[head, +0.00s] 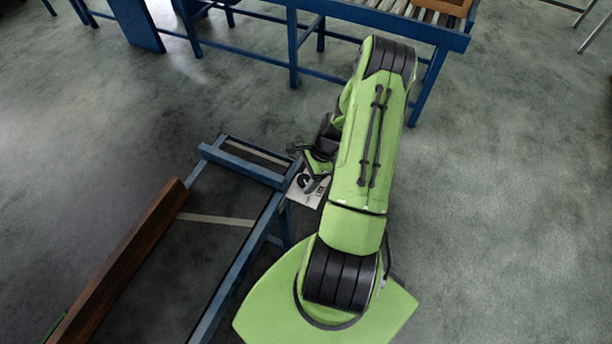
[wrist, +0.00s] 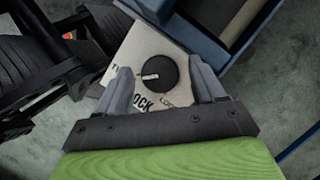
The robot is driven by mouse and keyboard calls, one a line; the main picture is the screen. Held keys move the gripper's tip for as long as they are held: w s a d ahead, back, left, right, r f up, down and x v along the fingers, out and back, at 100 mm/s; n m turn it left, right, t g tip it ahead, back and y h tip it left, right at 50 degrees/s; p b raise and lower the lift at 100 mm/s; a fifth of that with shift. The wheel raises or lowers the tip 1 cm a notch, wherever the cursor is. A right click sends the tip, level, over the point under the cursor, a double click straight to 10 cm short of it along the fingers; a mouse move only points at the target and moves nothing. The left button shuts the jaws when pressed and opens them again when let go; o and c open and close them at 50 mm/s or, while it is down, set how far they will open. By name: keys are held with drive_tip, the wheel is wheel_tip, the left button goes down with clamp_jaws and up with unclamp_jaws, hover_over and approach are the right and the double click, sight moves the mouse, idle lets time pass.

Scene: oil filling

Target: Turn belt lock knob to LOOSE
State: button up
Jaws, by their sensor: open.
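The belt lock knob (wrist: 156,76) is a round black dial with a light pointer mark with some red on it, on a pale label plate (wrist: 138,48). The plate carries the letters "OCK" below the knob and "LO" at its right; the rest is partly hidden. The pointer lies toward the left side of the knob. My gripper (wrist: 160,84) is open, with one grey finger on each side of the knob. I cannot tell whether the fingers touch it. In the head view my gripper (head: 316,172) is over the plate (head: 309,190), and my arm hides part of it.
A blue frame (head: 243,165) with a dark wooden beam (head: 125,260) stands left of the plate. A blue roller conveyor (head: 400,25) stands at the back.

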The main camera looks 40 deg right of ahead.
drive_tip(key=c, duration=1)
drive_tip(key=shift+n, duration=0.3)
drive_tip(key=n+g+b, duration=0.1)
drive_tip(key=n, duration=0.2)
drive_tip(key=shift+w+d, duration=0.1)
drive_tip(key=shift+w, duration=0.05)
drive_tip(key=n+g+b, duration=0.1)
drive_tip(key=n+g, duration=0.1)
drive_tip(key=n, duration=0.3)
drive_tip(key=shift+w+b, duration=0.15)
drive_tip(key=shift+b, duration=0.15)
drive_tip(key=n+g, duration=0.1)
drive_tip(key=n, duration=0.1)
drive_tip(key=n+b, duration=0.1)
drive_tip(key=n, duration=0.1)
drive_tip(key=shift+w+n+g+h, duration=0.1)
drive_tip(key=shift+n+g+h, duration=0.3)
drive_tip(key=shift+a+n+g+h+b, duration=0.1)
drive_tip(key=shift+n+g+h+b, duration=0.15)
drive_tip(key=shift+n, duration=0.8)
drive_tip(key=shift+a+n+g+h+b, duration=0.15)
drive_tip(key=shift+n+g+h, duration=0.15)
drive_tip(key=shift+n, duration=0.75)
